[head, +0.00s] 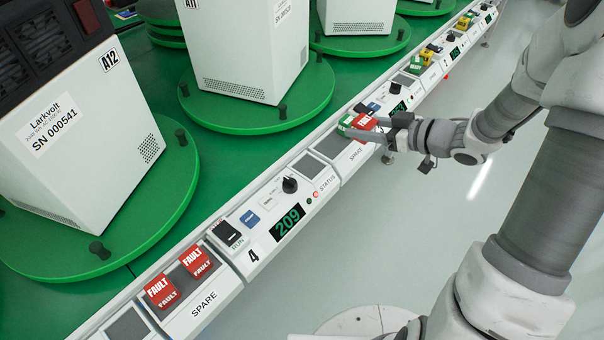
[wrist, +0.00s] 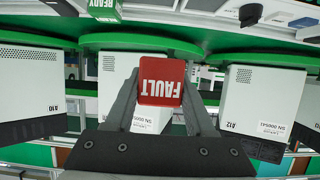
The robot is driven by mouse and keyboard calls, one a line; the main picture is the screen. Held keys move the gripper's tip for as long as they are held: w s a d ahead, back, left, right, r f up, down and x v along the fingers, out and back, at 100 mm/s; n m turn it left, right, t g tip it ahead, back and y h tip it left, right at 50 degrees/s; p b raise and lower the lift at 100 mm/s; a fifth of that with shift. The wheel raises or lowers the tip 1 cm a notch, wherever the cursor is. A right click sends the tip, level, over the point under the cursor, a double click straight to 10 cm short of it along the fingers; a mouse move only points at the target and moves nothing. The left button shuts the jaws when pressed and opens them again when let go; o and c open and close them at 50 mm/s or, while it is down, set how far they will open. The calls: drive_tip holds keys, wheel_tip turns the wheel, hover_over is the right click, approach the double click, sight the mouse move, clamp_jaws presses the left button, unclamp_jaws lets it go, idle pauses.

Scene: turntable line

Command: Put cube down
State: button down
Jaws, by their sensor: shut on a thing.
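My gripper (head: 368,128) is shut on a red cube (head: 364,121) marked FAULT, above or at the console strip near a SPARE tray (head: 330,146). I cannot tell whether the cube touches the strip. The wrist view shows the red FAULT face (wrist: 161,82) between the two fingers. A green surface (head: 346,124) shows just left of the held cube; whether it is part of that cube is unclear. Two other red FAULT cubes (head: 161,291) (head: 196,262) sit side by side in the nearer SPARE tray (head: 202,308).
A console panel (head: 261,222) with a black knob, a display reading 209 and a lit red status light lies between the trays. White machines (head: 85,130) stand on green turntables (head: 260,115) behind. A green READY cube (head: 417,64) and yellow cubes (head: 428,53) sit farther along.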

drive_tip(key=shift+s, duration=0.35)
drive_tip(key=shift+s+a+f, duration=0.1)
drive_tip(key=shift+a+f, duration=0.1)
drive_tip(key=b, duration=0.6)
hover_over(309, 167)
wheel_tip(309, 167, down, 7)
drive_tip(key=shift+r, duration=0.15)
drive_tip(key=shift+f+b, duration=0.8)
drive_tip(key=shift+f, duration=1.15)
drive_tip(key=shift+f, duration=0.1)
drive_tip(key=shift+f, duration=0.15)
drive_tip(key=shift+c, duration=1.3)
unclamp_jaws()
